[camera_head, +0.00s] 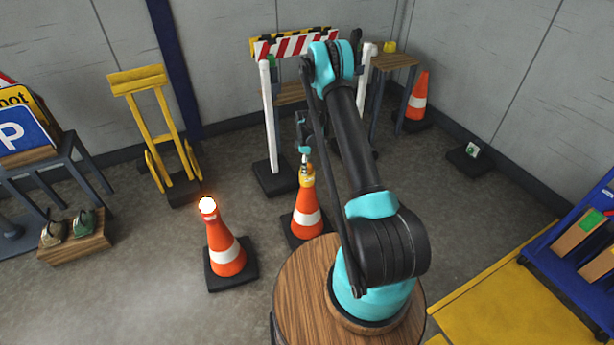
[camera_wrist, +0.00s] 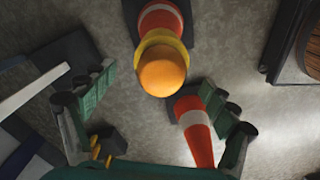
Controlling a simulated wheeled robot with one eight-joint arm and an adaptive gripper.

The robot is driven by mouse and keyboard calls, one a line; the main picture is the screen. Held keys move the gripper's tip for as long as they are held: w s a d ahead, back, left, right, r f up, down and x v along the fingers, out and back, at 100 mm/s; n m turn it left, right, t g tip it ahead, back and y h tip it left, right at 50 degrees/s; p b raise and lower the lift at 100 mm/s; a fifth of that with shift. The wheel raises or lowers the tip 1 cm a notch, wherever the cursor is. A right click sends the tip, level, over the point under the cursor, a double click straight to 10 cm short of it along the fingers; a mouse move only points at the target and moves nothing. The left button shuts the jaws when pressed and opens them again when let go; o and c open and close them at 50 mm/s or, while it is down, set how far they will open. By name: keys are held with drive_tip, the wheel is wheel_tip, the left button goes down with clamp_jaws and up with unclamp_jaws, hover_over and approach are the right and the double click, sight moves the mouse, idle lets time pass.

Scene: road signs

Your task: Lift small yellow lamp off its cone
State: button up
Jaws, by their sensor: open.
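The small yellow lamp (camera_head: 306,179) sits on top of an orange and white cone (camera_head: 307,221) in the middle of the head view. In the wrist view the lamp (camera_wrist: 162,70) looks round and orange-yellow, with the cone (camera_wrist: 160,19) behind it. My gripper (camera_head: 305,153) is just above the lamp, pointing down. In the wrist view my gripper (camera_wrist: 160,98) is open, with one finger on each side and the lamp between and a little beyond them. No finger is seen touching the lamp.
A second cone (camera_head: 226,253) with a glowing lamp (camera_head: 207,206) stands to the left; it also shows in the wrist view (camera_wrist: 197,135), near the right finger. A striped barrier (camera_head: 296,44) with white posts (camera_head: 269,125) stands behind. A yellow hand truck (camera_head: 158,125) is at the left.

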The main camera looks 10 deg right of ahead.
sight(308, 181)
drive_tip(key=f, duration=0.4)
drive_tip(key=shift+s+d+f, duration=0.1)
drive_tip(key=shift+d+f, duration=0.05)
drive_tip(key=shift+d, duration=0.05)
drive_tip(key=c, duration=1.5)
